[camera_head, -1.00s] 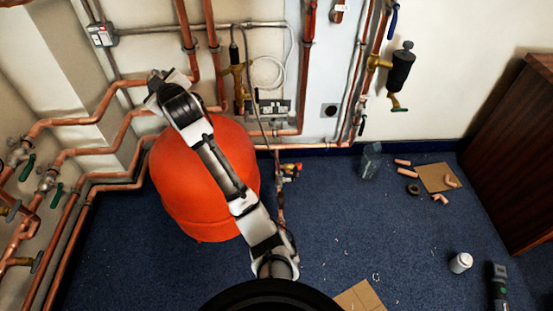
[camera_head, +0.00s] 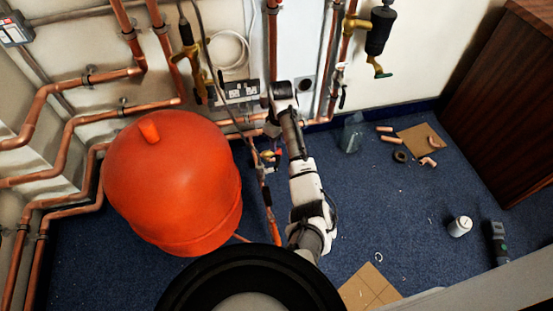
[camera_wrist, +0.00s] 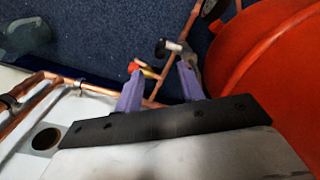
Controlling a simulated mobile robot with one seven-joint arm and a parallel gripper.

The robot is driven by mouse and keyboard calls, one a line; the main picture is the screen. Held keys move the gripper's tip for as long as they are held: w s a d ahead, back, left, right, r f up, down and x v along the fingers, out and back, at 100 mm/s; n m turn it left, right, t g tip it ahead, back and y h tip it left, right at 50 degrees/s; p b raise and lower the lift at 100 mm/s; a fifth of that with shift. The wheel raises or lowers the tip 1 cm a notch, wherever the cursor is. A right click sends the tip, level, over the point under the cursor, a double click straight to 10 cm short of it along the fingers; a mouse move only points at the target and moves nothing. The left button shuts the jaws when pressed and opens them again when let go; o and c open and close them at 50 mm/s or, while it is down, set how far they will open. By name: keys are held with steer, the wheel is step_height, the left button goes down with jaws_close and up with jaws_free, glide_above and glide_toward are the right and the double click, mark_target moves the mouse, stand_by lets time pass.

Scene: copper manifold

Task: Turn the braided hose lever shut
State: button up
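In the wrist view a small valve with a red end and a yellow body (camera_wrist: 148,72) sits by a copper pipe. A fitting with a dark cap and pale stem (camera_wrist: 171,46) is just beyond it. In the head view this small valve group (camera_head: 272,155) stands low between the orange vessel and my arm. A thin grey hose (camera_head: 212,62) runs down to it. I cannot tell which part is the braided hose lever. My gripper (camera_wrist: 160,69) is open, its two purple fingers apart, with the copper pipe and valve showing between and beyond them. In the head view my arm hides the gripper.
A large orange vessel (camera_head: 170,185) stands left of my arm, close to the gripper in the wrist view. Copper pipes (camera_head: 75,120) line the wall. A clear container (camera_head: 352,134) and loose pipe pieces lie right. Blue carpet (camera_head: 400,215) is mostly open there.

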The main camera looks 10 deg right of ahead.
mark_target(278, 159)
steer(key=f+b, duration=0.1)
steer(key=f, duration=0.4)
steer(key=f+b, duration=0.1)
steer(key=f, duration=0.4)
steer(key=shift+a+f, duration=0.2)
steer(key=shift+f, duration=0.1)
jaws_close()
